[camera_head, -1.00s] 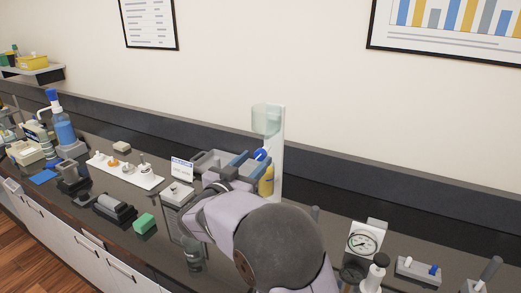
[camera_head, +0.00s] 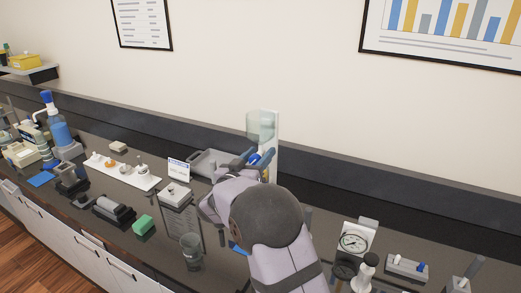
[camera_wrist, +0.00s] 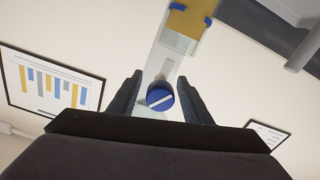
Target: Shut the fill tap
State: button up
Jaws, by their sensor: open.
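The fill tap shows as a round blue knob with a white bar (camera_wrist: 160,97) in the wrist view, on a stem in front of a clear upright panel. In the head view the blue tap (camera_head: 255,158) is partly hidden by my arm, below a clear cylinder (camera_head: 262,125) on a pale upright board. My gripper (camera_wrist: 159,88) is open, with one dark finger on each side of the knob. The knob's white bar lies slanted.
A yellow part (camera_wrist: 187,20) with blue clips is on the panel beyond the knob. A pressure gauge (camera_head: 354,241) stands to the right.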

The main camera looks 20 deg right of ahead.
jog(key=shift+w+d, duration=0.35)
jog(key=c, duration=1.1)
jog(key=shift+o, duration=0.2)
jog(key=shift+f+m+b, duration=0.1)
jog(key=shift+m+b, duration=0.3)
jog(key=shift+b, duration=0.05)
jog(key=m+b, duration=0.2)
jog(key=shift+f+b, duration=0.1)
jog(key=shift+b, duration=0.2)
jog(key=shift+m+b, duration=1.25)
jog(key=shift+m, duration=0.35)
jog(key=shift+r, duration=0.25)
